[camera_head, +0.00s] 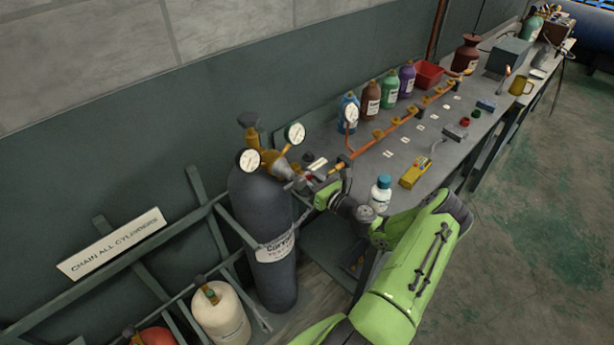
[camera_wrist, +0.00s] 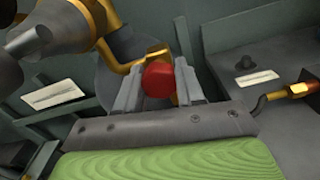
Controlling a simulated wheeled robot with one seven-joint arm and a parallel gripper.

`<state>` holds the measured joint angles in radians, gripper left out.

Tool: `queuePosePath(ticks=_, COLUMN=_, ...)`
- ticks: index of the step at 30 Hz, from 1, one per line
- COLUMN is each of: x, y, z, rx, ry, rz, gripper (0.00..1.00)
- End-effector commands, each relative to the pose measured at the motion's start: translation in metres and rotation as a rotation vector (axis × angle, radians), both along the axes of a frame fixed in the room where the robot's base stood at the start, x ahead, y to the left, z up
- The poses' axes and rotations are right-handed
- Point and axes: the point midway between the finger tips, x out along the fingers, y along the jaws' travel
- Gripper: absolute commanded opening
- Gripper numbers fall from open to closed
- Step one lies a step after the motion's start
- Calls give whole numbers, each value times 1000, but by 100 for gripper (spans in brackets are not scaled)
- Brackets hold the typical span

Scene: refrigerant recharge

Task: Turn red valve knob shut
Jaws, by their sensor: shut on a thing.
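The red valve knob (camera_wrist: 158,80) is between the two fingers of my gripper (camera_wrist: 157,86) in the wrist view. The fingers are shut on it, one on each side. A brass pipe fitting (camera_wrist: 128,66) runs right behind the knob. In the head view my gripper (camera_head: 305,180) reaches the brass regulator (camera_head: 277,165) on top of the dark gas cylinder (camera_head: 262,225). The knob is mostly hidden there by my gripper. I cannot tell how far the knob is turned.
Two round gauges (camera_head: 295,133) stand on the regulator. The workbench (camera_head: 395,165) to the right holds several bottles, a copper pipe manifold (camera_head: 388,132), a white bottle (camera_head: 380,193) and a yellow meter (camera_head: 415,172). A cream cylinder (camera_head: 221,315) stands in the rack at the lower left.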

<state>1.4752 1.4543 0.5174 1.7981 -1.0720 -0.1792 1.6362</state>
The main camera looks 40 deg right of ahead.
Motion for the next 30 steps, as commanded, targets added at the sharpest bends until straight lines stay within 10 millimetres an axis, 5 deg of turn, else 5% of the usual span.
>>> queuePosePath(ticks=20, x=-1, y=1, z=-5, rx=67, ry=14, rz=1, gripper=7)
queuePosePath(ticks=21, x=-1, y=1, z=-5, rx=67, ry=14, rz=1, gripper=41)
queuePosePath(ticks=26, x=-1, y=1, z=-4, rx=65, ry=11, rz=1, gripper=63)
queuePosePath(ticks=30, x=0, y=1, z=-3, rx=64, ry=8, rz=1, gripper=63)
